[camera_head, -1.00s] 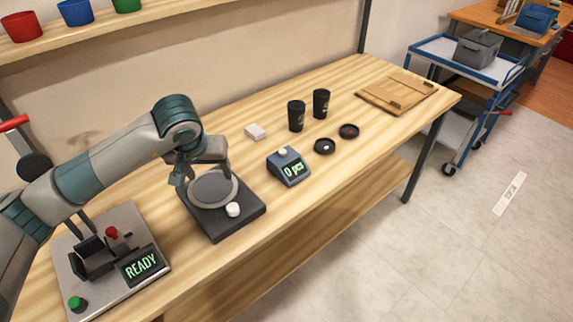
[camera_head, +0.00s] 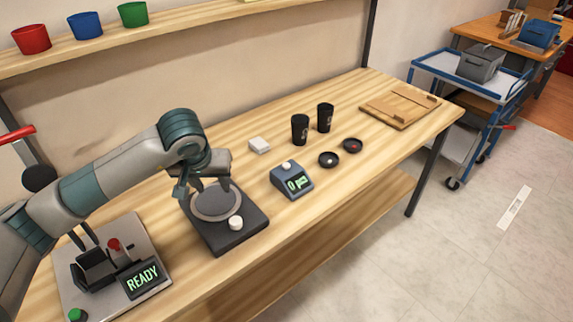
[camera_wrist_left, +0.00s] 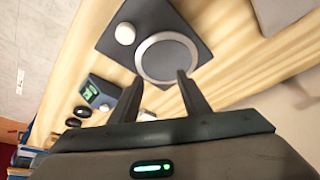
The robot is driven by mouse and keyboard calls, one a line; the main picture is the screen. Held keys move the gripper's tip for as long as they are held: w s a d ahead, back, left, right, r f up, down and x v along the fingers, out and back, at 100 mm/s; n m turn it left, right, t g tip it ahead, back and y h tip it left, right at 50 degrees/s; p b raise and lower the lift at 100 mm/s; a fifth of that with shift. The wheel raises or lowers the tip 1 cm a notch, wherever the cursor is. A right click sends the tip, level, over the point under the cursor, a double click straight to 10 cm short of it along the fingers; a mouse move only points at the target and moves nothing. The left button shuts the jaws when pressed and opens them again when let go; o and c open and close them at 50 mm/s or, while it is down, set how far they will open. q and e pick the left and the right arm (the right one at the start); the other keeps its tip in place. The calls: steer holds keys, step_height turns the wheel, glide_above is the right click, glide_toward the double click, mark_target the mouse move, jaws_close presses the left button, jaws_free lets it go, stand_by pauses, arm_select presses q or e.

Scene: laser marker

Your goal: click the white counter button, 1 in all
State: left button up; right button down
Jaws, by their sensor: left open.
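The counter also shows in the left wrist view (camera_wrist_left: 98,93). My left gripper (camera_head: 188,190) is over the black plate with a grey disc (camera_head: 214,202), to the left of the counter and apart from it. In the left wrist view its two fingers (camera_wrist_left: 158,84) are spread with nothing between them. My right gripper is not in any view.
A white knob (camera_head: 236,223) is on the black plate. A marker station (camera_head: 141,280) reading "READY" stands at the lower left. Two black cups (camera_head: 300,129), two small black dishes (camera_head: 329,159), a white block (camera_head: 260,145) and a wooden board (camera_head: 400,108) are farther along the bench.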

arm_select(q)
jaws_close()
stand_by(1.4)
